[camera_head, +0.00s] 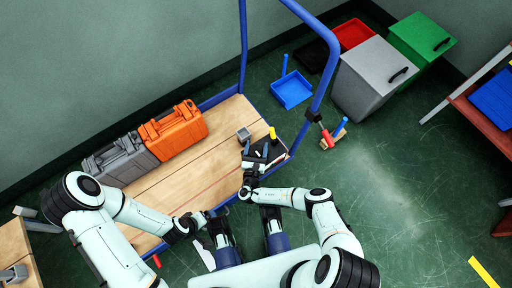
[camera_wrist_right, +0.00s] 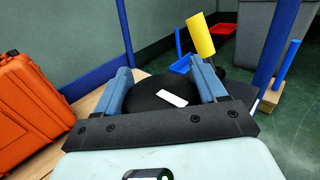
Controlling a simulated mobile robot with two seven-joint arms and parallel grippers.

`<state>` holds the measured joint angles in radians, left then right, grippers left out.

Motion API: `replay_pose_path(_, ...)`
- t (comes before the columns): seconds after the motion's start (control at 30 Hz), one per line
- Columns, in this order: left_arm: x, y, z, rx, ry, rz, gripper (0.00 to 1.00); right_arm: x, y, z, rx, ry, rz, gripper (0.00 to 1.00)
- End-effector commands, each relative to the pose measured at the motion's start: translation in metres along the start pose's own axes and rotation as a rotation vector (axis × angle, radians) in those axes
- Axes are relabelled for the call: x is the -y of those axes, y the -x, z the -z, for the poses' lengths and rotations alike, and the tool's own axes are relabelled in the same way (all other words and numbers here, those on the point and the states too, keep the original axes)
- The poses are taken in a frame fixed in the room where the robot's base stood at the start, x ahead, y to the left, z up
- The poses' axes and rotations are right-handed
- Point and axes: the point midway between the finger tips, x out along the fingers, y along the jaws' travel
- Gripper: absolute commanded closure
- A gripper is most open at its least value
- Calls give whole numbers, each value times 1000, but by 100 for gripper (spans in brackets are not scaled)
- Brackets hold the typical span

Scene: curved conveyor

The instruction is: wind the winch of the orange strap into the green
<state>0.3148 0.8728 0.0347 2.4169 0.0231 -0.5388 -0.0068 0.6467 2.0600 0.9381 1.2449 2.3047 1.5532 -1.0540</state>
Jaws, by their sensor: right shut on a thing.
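My right gripper (camera_head: 252,163) is at the right end of the wooden cart deck. In the right wrist view its two blue fingers (camera_wrist_right: 165,80) stand on either side of a black round part (camera_wrist_right: 158,98) with a white mark, and are shut on it. The black part (camera_head: 274,154) also shows in the head view. A yellow grip (camera_head: 272,132) stands up beside it and also shows in the right wrist view (camera_wrist_right: 200,34). My left gripper (camera_head: 208,214) is near the deck's front edge; its fingers are too small to read. I make out no orange strap or green zone.
An orange case (camera_head: 174,130) and a grey case (camera_head: 121,160) stand on the wooden deck (camera_head: 200,165). Grey (camera_head: 362,85) and green (camera_head: 415,38) bins stand beyond.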

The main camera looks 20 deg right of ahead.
Motion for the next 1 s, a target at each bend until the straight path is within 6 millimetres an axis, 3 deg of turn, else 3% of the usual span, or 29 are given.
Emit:
replay_pose_path(0.43, 0, -1, 2, -5, 0, 0, 9, 0, 0, 0, -1, -5, 10, 60)
replay_pose_path(0.47, 0, -1, 2, -5, 0, 0, 9, 0, 0, 0, -1, -5, 9, 26)
replay_pose_path(0.5, 0, -1, 2, -5, 0, 0, 9, 0, 0, 0, -1, -5, 9, 13)
replay_pose_path(0.53, 0, -1, 2, -4, 0, 0, 9, 0, 0, 0, -1, -5, 9, 9)
replay_pose_path(1.0, 0, 1, 0, 1, 0, 0, 9, 2, 0, -1, 0, -2, 7, 9)
